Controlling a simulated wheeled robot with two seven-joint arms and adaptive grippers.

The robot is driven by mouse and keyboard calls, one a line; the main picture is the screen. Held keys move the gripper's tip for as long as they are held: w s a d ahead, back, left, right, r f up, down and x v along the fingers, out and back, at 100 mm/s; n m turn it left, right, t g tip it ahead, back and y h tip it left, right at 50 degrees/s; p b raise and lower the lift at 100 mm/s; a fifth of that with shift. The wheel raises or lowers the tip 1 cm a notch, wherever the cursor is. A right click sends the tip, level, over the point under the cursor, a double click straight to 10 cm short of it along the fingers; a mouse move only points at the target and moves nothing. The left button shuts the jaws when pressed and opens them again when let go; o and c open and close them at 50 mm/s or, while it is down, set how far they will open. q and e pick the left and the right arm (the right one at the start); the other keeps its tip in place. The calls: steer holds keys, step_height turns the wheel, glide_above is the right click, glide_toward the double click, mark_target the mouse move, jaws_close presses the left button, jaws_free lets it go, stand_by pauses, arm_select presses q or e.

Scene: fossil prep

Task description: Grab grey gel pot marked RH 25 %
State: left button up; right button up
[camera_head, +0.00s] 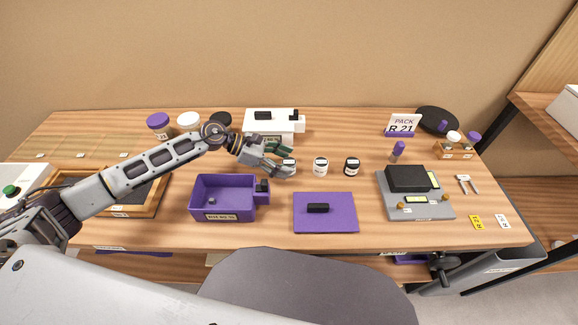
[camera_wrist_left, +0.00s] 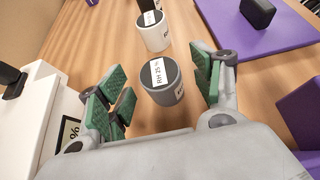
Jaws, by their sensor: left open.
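The grey gel pot (camera_wrist_left: 163,88) carries a white label reading RH 25 % in the left wrist view. It stands upright on the wooden table between the spread green-padded fingers of my left gripper (camera_wrist_left: 160,96), with no clear contact. In the head view the grey pot (camera_head: 289,169) is partly hidden by my left gripper (camera_head: 280,160). A white pot (camera_head: 320,166) and a black pot (camera_head: 352,167) stand in a row to its right. My right gripper is not in view.
A purple bin (camera_head: 222,203) stands in front, beside a purple mat (camera_head: 325,225) with a black block. A white box (camera_head: 262,127) stands behind my left gripper. A grey device (camera_head: 415,205) is further right. Bare table lies between the pots and the mat.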

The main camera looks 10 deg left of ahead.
arm_select(q)
steer(key=shift+x, duration=0.9)
steer(key=shift+d, duration=0.1)
